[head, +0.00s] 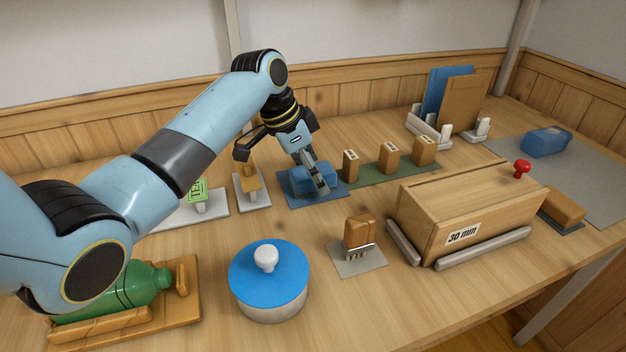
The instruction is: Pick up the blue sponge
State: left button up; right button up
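The blue sponge (300,179) lies on a blue mat (298,201) near the middle of the table. My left gripper (319,180) points down at the sponge, with its finger pads in front of the sponge's near side and covering part of it. The far side of the sponge is hidden, so I cannot tell whether the fingers are closed on it or just around it. The sponge appears to rest on the mat. My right gripper is not in view.
A green strip with small wooden blocks (389,151) lies right of the sponge. A blue-lidded jar (270,293), a brush (359,233) and a wooden box (470,205) stand nearer. A green bottle (120,292) is at front left. A blue bottle (545,141) lies far right.

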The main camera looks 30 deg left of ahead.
aim_at(322, 168)
pick_arm(q)
jog(key=shift+f, duration=0.1)
jog(key=shift+c, duration=1.2)
jog(key=c, duration=0.9)
jog(key=shift+o, duration=0.2)
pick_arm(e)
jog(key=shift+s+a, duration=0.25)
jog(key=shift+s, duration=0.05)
pick_arm(q)
jog(key=shift+r, duration=0.3)
notch_tip(322, 168, up, 4)
jog(key=shift+p, duration=0.35)
jog(key=s+d+r, duration=0.1)
jog(key=d+r, duration=0.1)
jog(key=d, duration=0.1)
jog(key=s+d+r, duration=0.1)
jog(key=d+r, duration=0.1)
jog(key=d, duration=0.2)
jog(key=s+d+r+p, duration=0.1)
jog(key=s+d+r, duration=0.1)
jog(key=d, duration=0.2)
jog(key=shift+r, duration=0.25)
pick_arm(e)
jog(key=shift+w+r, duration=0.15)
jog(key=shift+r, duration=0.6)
